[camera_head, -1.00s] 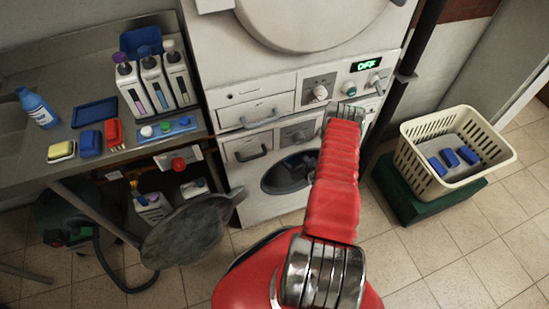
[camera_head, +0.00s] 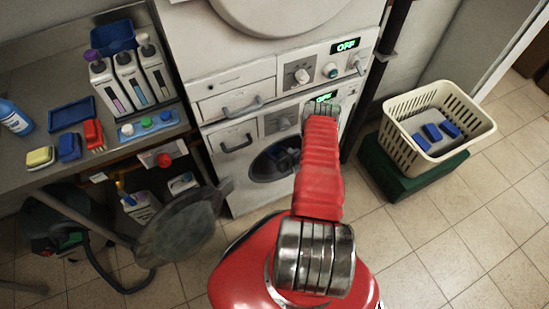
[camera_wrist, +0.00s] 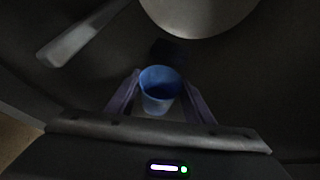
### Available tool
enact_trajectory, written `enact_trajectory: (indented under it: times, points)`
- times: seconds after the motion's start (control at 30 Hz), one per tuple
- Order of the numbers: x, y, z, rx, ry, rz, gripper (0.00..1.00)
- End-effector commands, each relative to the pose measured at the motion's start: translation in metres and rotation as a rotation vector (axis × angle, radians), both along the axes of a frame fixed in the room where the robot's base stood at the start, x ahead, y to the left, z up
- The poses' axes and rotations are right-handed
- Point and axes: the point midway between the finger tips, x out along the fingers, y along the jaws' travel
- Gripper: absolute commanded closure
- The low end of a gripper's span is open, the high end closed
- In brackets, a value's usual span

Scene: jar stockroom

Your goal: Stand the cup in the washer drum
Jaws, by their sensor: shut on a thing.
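The cup (camera_wrist: 157,98) is light blue outside and darker blue inside. In the wrist view it sits between the two fingers of my gripper (camera_wrist: 162,92), which is shut on it, with its mouth toward the camera and upper picture. Dark, curved walls surround it, apparently the washer drum (camera_wrist: 75,85). Whether the cup touches a surface is too dark to tell. In the head view the washer's round opening (camera_head: 268,165) shows dark at the front of the lower machine. My red arm covers its right side, and gripper and cup are hidden there.
The round washer door (camera_head: 185,225) stands open at left of the opening. A bench (camera_head: 25,175) with bottles and sponges is at left. A cream basket (camera_head: 405,105) stands on a green box (camera_head: 385,175) at right. Floor tiles at lower right are clear. A pale bar (camera_wrist: 75,38) shows in the wrist view.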

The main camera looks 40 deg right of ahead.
Motion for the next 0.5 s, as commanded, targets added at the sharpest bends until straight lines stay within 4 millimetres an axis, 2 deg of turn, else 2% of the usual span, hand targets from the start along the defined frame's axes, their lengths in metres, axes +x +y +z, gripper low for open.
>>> enact_trajectory:
  times: [0.17,0.5]
  points:
    - [0.0005,0.0001,-0.0124,-0.001,-0.001,0.0,0.76]
    - [0.0008,0.0006,-0.0135,0.0,-0.001,0.002,0.76]
